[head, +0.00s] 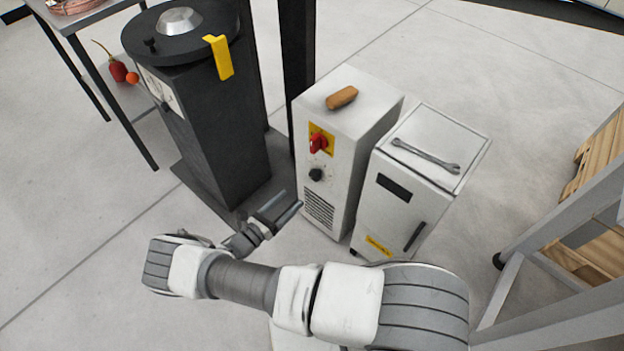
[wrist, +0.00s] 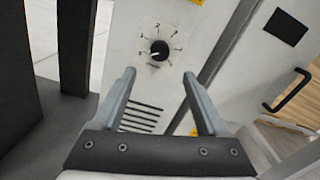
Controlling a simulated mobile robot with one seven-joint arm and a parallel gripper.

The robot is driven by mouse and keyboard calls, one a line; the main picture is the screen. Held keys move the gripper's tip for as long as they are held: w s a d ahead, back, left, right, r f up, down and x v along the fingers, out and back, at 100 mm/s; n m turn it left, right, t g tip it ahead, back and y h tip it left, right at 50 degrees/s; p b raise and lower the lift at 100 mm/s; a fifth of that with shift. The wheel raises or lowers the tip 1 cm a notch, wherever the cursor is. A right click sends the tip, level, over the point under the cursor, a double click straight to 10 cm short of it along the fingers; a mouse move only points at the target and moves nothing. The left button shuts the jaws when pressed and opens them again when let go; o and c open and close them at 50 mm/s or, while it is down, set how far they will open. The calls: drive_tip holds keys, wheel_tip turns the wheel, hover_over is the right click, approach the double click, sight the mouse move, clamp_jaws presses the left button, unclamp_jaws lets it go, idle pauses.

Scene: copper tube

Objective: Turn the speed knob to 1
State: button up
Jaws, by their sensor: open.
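The speed knob (head: 316,174) is a small black dial on the front of a white control cabinet (head: 350,110), below a red switch (head: 318,143) on a yellow plate. In the wrist view the knob (wrist: 159,50) sits in a ring of printed marks, with a white pointer line on it; the numbers are too small to read. My gripper (head: 286,207) is open and empty, in front of the cabinet and lower than the knob. In the wrist view its two fingers (wrist: 158,75) point toward the cabinet front, with the knob showing between and just beyond their tips.
Vent slots (head: 320,210) lie below the knob. A second white cabinet (head: 415,190) with a wrench (head: 426,155) on top stands close at right. A dark machine (head: 215,130) stands at left. A brown object (head: 341,97) lies on the control cabinet.

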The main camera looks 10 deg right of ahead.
sight(313, 178)
drive_tip(key=b+x, duration=0.1)
drive_tip(key=x, duration=1)
drive_tip(key=shift+d, duration=0.1)
clamp_jaws()
